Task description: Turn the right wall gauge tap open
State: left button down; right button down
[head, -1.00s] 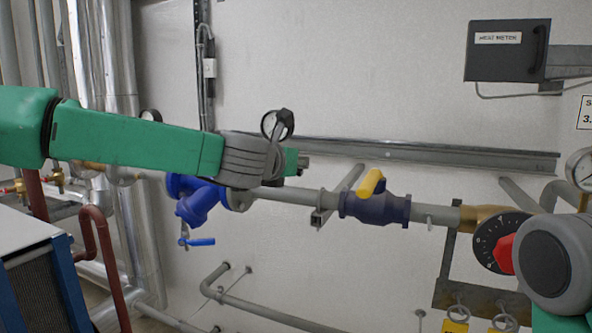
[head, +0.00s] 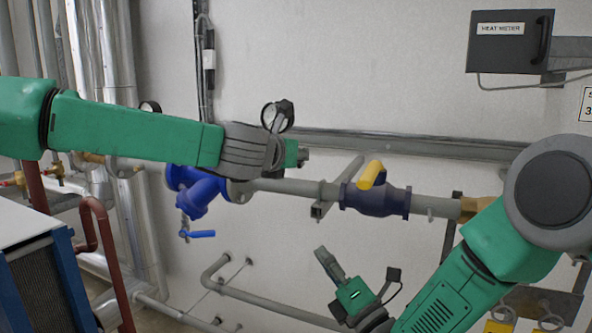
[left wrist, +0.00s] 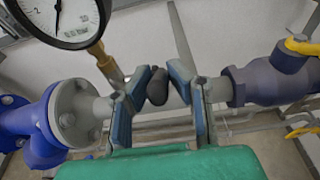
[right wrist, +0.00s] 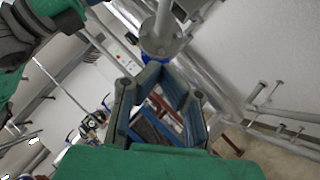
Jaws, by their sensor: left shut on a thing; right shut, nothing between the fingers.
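A round wall gauge (head: 276,117) shows just above my left gripper in the head view. In the left wrist view its white dial (left wrist: 62,18) stands on a brass stem (left wrist: 104,60). My left gripper (head: 302,156) is shut on a dark grey rounded piece (left wrist: 157,86), apparently the tap handle, below and right of the dial. The finger pads hide its sides, and I cannot tell its turn angle. My right gripper (head: 328,262) is shut and empty, low in front of the wall, below the grey pipe and apart from it.
A blue valve body (head: 195,185) and a dark blue valve with a yellow handle (head: 371,178) sit on the grey pipe (head: 290,187). A second gauge (head: 150,107) is farther left. A heat meter box (head: 508,40) hangs upper right. A blue-edged unit (head: 40,285) stands lower left.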

pick_arm(q)
jog(key=shift+w+a+r, duration=0.1)
jog(key=shift+r, duration=0.15)
pick_arm(e)
jog(key=w+a+r+n+y, duration=0.1)
jog(key=w+a+r+n, duration=0.1)
jog(key=r, duration=0.5)
jog(key=w+a+r+n+y, duration=0.1)
jog(key=w+a+r+n, duration=0.1)
jog(key=w+a+r, duration=0.2)
jog(key=shift+w+r+t+y, duration=0.4)
jog(key=shift+w+r, duration=0.8)
jog(key=shift+r, duration=0.95)
pick_arm(q)
jog(key=shift+r, duration=0.1)
